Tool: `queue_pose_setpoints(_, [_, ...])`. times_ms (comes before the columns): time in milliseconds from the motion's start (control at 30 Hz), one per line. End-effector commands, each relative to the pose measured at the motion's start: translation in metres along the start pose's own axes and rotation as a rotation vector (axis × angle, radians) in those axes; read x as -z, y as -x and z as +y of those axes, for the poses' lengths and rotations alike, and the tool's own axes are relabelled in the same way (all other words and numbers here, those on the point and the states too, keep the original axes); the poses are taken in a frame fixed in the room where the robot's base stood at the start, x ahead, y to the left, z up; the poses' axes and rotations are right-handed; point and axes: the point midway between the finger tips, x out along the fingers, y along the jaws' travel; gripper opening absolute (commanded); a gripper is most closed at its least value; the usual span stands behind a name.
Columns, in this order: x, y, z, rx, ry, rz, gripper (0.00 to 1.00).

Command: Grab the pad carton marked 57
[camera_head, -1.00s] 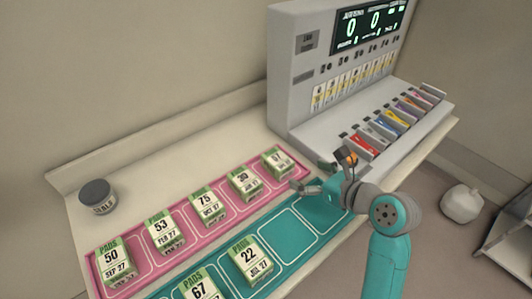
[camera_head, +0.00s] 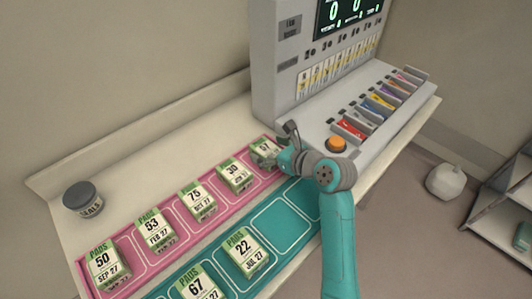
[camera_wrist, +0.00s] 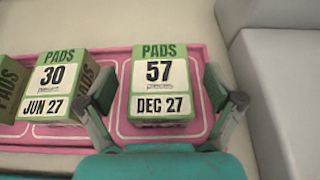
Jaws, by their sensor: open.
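The pad carton marked 57 (camera_wrist: 160,85), green and white with DEC 27 on it, stands in the last cell of the pink tray (camera_wrist: 122,60). In the head view the carton (camera_head: 264,149) is at the tray's far right end, partly hidden by my gripper (camera_head: 280,150). In the wrist view my gripper (camera_wrist: 165,105) is open, with one finger on the left and one on the right of the carton. I cannot tell whether either finger touches it.
The carton marked 30 (camera_wrist: 58,85) stands just left of 57. Cartons 75 (camera_head: 197,199), 53 (camera_head: 156,229) and 50 (camera_head: 104,261) continue the row. The teal tray (camera_head: 291,236) holds 67 and 22. A grey machine (camera_head: 280,75) stands close on the right.

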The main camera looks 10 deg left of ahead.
Motion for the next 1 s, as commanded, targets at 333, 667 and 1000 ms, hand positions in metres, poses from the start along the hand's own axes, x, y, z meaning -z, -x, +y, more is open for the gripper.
queue_pose_setpoints(333, [-0.0006,-0.0098,0.0001,0.0,0.001,-0.001,0.92])
queue_pose_setpoints(667, [-0.0003,-0.0097,0.0001,0.0,0.001,-0.001,0.19])
queue_pose_setpoints(1000, [-0.0085,-0.0067,-0.0001,0.0,0.003,-0.003,0.19])
